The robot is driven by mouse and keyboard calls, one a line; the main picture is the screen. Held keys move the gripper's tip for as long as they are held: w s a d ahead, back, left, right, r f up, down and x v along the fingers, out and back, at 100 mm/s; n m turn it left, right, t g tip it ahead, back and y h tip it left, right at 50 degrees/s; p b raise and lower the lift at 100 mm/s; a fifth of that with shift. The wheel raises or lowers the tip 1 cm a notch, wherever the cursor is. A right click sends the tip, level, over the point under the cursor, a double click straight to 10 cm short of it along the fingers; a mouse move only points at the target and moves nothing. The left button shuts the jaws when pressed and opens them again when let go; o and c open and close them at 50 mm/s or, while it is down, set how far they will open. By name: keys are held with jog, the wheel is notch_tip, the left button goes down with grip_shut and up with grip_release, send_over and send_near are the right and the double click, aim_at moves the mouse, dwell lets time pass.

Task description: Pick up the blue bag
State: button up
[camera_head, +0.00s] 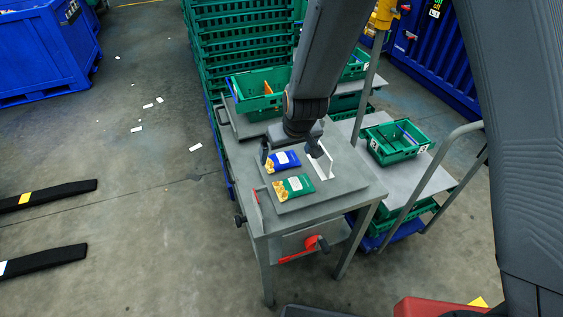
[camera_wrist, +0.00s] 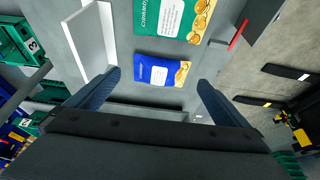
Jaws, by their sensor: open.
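The blue bag (camera_head: 283,161) lies flat on the grey table, behind a green bag (camera_head: 293,187) in the head view. My gripper (camera_head: 291,154) is above the table close to the blue bag. In the wrist view the blue bag (camera_wrist: 161,70) lies ahead of and between the two spread fingers (camera_wrist: 160,92), with a gap to each. The green bag (camera_wrist: 172,16) lies just beyond it, a little apart. The gripper is open and empty.
The grey table (camera_head: 330,187) has a white-edged slot (camera_head: 327,167) right of the bags. Green crates (camera_head: 395,141) stand on a cart at right, and tall green crate stacks (camera_head: 235,45) rise behind. A red handle (camera_head: 310,246) sits below the table's front.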

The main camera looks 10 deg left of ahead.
aim_at(283, 161)
jog(key=b+x, duration=0.2)
jog(key=x, duration=0.3)
jog(key=shift+a+f, duration=0.1)
jog(key=shift+f, duration=0.25)
jog(key=shift+s+r, duration=0.1)
jog(key=c, duration=0.9)
jog(key=shift+c, duration=0.2)
